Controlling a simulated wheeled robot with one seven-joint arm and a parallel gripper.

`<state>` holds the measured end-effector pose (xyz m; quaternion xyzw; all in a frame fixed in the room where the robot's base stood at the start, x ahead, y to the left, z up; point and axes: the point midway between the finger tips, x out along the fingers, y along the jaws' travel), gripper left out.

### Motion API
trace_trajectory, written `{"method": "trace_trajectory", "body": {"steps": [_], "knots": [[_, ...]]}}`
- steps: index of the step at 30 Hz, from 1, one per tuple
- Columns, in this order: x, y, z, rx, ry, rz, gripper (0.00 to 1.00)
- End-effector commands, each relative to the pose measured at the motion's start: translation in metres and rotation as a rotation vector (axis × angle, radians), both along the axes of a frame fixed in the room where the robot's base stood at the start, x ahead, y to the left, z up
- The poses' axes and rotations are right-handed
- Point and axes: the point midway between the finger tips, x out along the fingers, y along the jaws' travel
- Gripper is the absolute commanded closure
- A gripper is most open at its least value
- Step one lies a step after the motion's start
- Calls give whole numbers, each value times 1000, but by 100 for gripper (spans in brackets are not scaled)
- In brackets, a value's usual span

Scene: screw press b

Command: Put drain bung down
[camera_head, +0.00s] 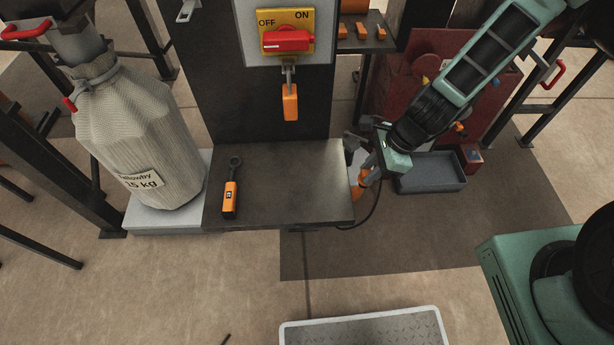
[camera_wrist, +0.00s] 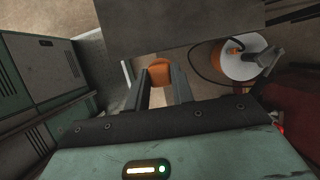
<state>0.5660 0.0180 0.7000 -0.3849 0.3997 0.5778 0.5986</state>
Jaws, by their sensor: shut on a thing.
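The orange drain bung (camera_wrist: 160,72) sits between the two fingers of my gripper (camera_wrist: 161,84) in the wrist view. In the head view my gripper (camera_head: 364,178) hangs just off the right edge of the dark metal bench (camera_head: 285,185), with the orange bung (camera_head: 357,190) at its fingertips. The fingers are shut on the bung. The bung's underside is hidden, and I cannot tell whether it touches anything. The bench also shows at the top of the wrist view (camera_wrist: 175,22), beyond the bung.
A blue-grey tray (camera_head: 430,172) is on the floor to the right. A white disc (camera_wrist: 241,66) with a cable is right of the bung. A large sack (camera_head: 140,140) stands left.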

Motion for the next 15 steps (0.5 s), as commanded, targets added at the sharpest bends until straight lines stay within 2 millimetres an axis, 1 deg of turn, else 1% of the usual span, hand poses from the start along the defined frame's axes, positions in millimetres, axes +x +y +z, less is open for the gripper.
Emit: {"method": "trace_trajectory", "body": {"steps": [1, 9, 12, 15], "knots": [[0, 16, 1, 1, -1, 8, 100], [2, 83, 1, -1, -2, 8, 100], [3, 100, 1, -1, -1, 4, 100], [4, 109, 0, -2, -1, 3, 100]]}}
